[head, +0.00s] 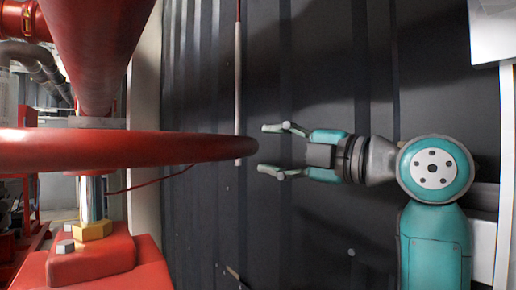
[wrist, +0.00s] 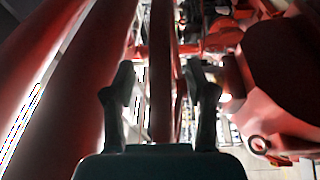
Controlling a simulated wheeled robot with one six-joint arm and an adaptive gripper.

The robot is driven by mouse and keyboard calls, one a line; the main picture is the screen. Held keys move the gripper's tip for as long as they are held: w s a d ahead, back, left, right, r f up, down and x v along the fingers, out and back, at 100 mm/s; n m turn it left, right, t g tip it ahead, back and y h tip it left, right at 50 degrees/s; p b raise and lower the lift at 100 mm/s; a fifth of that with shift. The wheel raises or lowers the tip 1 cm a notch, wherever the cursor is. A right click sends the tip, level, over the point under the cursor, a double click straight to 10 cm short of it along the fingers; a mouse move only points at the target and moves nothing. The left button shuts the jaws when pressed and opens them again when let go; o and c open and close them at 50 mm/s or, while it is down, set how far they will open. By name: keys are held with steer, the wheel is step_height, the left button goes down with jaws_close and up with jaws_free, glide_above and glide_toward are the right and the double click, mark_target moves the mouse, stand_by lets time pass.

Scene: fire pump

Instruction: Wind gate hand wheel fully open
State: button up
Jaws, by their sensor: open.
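The red hand wheel (head: 150,148) shows nearly edge-on in the head view, its rim running from the left edge to mid-picture. Its bright stem (head: 92,198) rises from a brass nut on the red valve body (head: 95,262). My gripper (head: 268,149) is open and empty, pointing left. Its fingertips lie one above and one below the level of the rim's right end, just right of it. In the wrist view my gripper (wrist: 160,85) has its fingers apart, with a red bar (wrist: 162,60), seemingly the rim, between their lines. I see no contact; depth is unclear.
A thick red pipe (head: 95,40) runs above the wheel, at upper left. A dark ribbed wall (head: 310,60) stands behind my gripper, with a thin vertical pipe (head: 238,70) on it. In the wrist view, red machinery (wrist: 285,75) crowds the right side.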

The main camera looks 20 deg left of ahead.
steer(key=shift+s+d, duration=0.15)
steer(key=shift+d, duration=0.4)
steer(key=shift+f, duration=0.1)
steer(key=c, duration=0.8)
steer(key=shift+a+f+m, duration=0.1)
steer(key=shift+a+m, duration=0.1)
steer(key=shift+m, duration=0.4)
jaws_close()
steer(key=w+a+f+m+y, duration=0.2)
steer(key=a+f+m+y, duration=0.15)
steer(key=m, duration=1.35)
steer(key=w+a+f+m+y, duration=0.25)
steer(key=f+m, duration=0.25)
steer(key=m, duration=1.1)
steer(key=w+a+r, duration=0.1)
steer(key=a+r, duration=0.2)
steer(key=a, duration=0.3)
steer(key=w+a+r+h, duration=0.1)
steer(key=a+r, duration=0.3)
steer(key=a, duration=0.3)
steer(key=shift+r, duration=0.15)
